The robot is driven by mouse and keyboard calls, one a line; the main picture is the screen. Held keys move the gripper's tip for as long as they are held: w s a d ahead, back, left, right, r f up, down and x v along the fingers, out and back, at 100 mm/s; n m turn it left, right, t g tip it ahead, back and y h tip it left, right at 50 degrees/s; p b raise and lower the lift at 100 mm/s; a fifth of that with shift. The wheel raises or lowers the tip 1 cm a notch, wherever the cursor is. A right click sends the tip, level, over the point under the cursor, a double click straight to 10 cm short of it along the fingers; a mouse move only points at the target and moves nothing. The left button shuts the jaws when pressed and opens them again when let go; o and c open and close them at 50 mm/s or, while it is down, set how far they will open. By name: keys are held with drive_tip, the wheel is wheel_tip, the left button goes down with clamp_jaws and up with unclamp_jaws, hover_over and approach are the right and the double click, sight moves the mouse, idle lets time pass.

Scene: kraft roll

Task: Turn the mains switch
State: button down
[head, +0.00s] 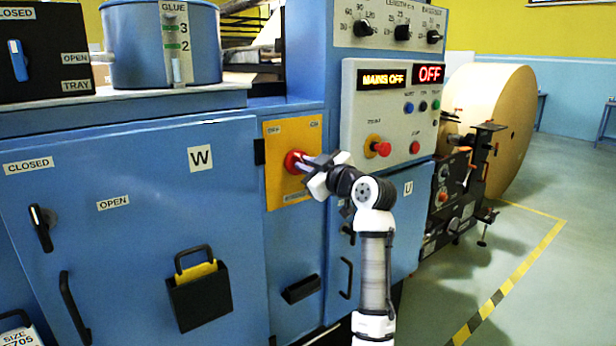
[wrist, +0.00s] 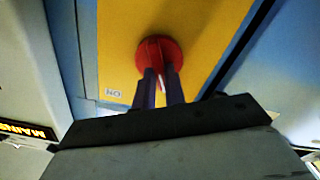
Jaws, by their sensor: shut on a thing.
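The mains switch is a red round knob (head: 293,162) on a yellow plate (head: 291,128) on the blue machine front. The plate has OFF and ON labels along its top edge. My gripper (head: 303,163) reaches the knob from the right, and its fingers are shut on it. In the wrist view the two dark fingers (wrist: 162,80) meet the red knob (wrist: 158,56) on the yellow plate (wrist: 210,30). The fingers hide part of the knob, so I cannot tell its exact angle. The display (head: 383,79) reads MAINS OFF, and the one beside it (head: 430,74) reads OFF.
A grey control panel (head: 392,135) with buttons and a red emergency stop (head: 381,148) is right of the yellow plate. A blue door (head: 130,240) with a W label and black handles is to the left.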

drive_tip(key=shift+f+n+b, duration=0.1)
drive_tip(key=shift+n+b, duration=0.8)
drive_tip(key=shift+n, duration=0.6)
drive_tip(key=shift+a, duration=0.1)
drive_tip(key=c, duration=1.5)
unclamp_jaws()
drive_tip(key=shift+o, duration=0.2)
drive_tip(key=b+v, duration=0.1)
drive_tip(key=v, duration=1.3)
